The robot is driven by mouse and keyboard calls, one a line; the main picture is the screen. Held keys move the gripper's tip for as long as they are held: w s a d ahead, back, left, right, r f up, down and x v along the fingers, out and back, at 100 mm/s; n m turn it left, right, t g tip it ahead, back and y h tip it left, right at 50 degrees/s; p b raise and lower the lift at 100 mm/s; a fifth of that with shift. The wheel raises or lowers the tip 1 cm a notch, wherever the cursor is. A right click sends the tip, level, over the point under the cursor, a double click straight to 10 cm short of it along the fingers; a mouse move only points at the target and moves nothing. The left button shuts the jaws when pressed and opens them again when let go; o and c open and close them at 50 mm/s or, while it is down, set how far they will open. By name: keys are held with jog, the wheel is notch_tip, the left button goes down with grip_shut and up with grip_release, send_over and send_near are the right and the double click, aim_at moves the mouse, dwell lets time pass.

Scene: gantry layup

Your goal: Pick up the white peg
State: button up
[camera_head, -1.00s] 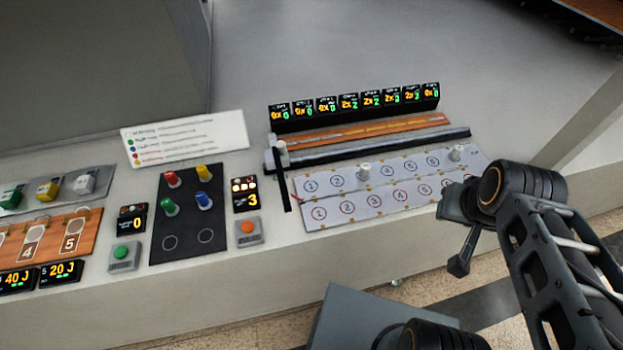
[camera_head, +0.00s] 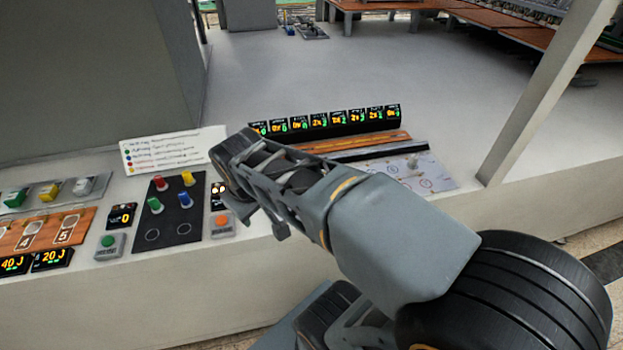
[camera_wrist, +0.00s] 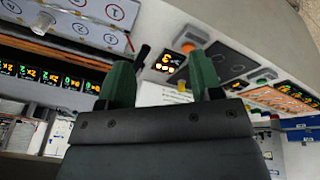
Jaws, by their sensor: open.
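A white peg (camera_head: 412,162) stands upright near the right end of the numbered white board (camera_head: 440,178) in the head view. My arm hides the board's left part there. In the wrist view a white peg (camera_wrist: 42,22) stands on the numbered board (camera_wrist: 85,28) at upper left; I cannot tell if it is the same peg. My gripper (camera_wrist: 163,76) has its two green fingers spread with nothing held between them. The white peg lies outside the fingers, to their left in that view. In the head view the fingers are mostly hidden behind my arm.
A dark panel (camera_head: 168,225) holds red, yellow, green and blue pegs. Small displays (camera_head: 350,117) line the back of the numbered board, beside an orange rail (camera_head: 360,143). A button box (camera_head: 222,225) sits near my wrist. A slanted post (camera_head: 545,95) rises at right.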

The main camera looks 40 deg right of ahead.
jog(key=w+d+f+n+g+h, duration=0.3)
jog(key=w+d, duration=0.2)
jog(key=d, duration=0.1)
jog(key=w+d+f+n+g+h+b, duration=0.1)
jog(key=w+d+f+n+g+h, duration=0.2)
jog(key=d, duration=0.4)
jog(key=w+d+f+n+g+h+b, duration=0.1)
jog(key=w+d+f+n+g+h, duration=0.1)
jog(key=w+d, duration=0.5)
jog(key=shift+d+f+n+g+h, duration=0.1)
jog(key=shift+f+n+g+h, duration=0.15)
jog(key=shift+g, duration=0.45)
jog(key=shift+f+n+g+h, duration=0.15)
jog(key=shift+f+g+h, duration=0.2)
jog(key=shift+g, duration=0.35)
jog(key=shift+d+f, duration=0.15)
jog(key=shift+d, duration=0.2)
jog(key=p+x, duration=0.1)
jog(key=x, duration=0.6)
jog(key=shift+s+d+f, duration=0.1)
jog(key=shift+d, duration=0.15)
jog(key=shift+p+x, duration=0.9)
jog(key=shift+x, duration=2)
jog(key=shift+s+a, duration=0.15)
jog(key=c, duration=1)
